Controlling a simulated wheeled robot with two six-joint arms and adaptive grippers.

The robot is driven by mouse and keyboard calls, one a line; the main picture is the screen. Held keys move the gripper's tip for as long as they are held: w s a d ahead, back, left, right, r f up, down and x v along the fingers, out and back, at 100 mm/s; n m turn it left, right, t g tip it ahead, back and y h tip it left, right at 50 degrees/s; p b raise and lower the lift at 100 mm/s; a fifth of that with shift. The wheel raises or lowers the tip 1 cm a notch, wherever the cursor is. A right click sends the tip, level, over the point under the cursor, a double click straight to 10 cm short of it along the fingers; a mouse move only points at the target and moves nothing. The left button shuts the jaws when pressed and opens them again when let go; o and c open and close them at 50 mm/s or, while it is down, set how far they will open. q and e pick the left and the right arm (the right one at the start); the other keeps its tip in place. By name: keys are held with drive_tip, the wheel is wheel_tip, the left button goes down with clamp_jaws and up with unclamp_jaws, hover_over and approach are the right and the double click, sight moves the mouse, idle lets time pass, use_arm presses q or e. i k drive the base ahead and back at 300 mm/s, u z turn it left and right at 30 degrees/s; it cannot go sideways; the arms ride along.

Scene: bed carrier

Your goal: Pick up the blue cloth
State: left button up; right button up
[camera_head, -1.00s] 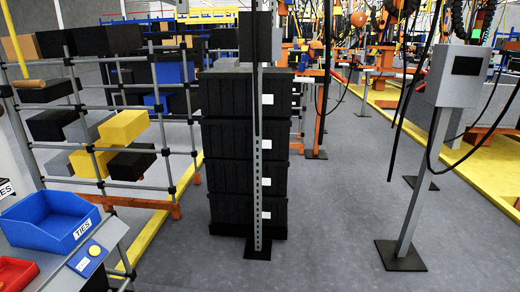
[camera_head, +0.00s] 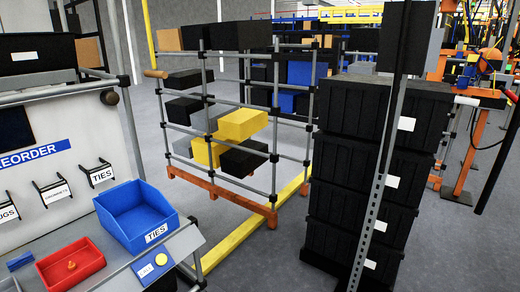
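I see no blue cloth that I can make out in the head view. A blue bin (camera_head: 142,217) labelled TIES stands on a grey workbench at the lower left; its visible inside shows no cloth. A small blue item (camera_head: 20,261) lies at the bench's left edge, too small to identify. Neither of my grippers is in view.
A red tray (camera_head: 72,266) with a small object sits beside the blue bin. A pipe rack with black, grey and yellow boxes (camera_head: 240,124) stands behind. Stacked black crates (camera_head: 345,172) and a metal post (camera_head: 374,205) block the right. Grey floor shows between.

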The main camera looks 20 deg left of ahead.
sight(12, 265)
drive_tip(key=u, duration=1)
drive_tip(key=i, duration=0.95)
drive_tip(key=u, duration=0.8)
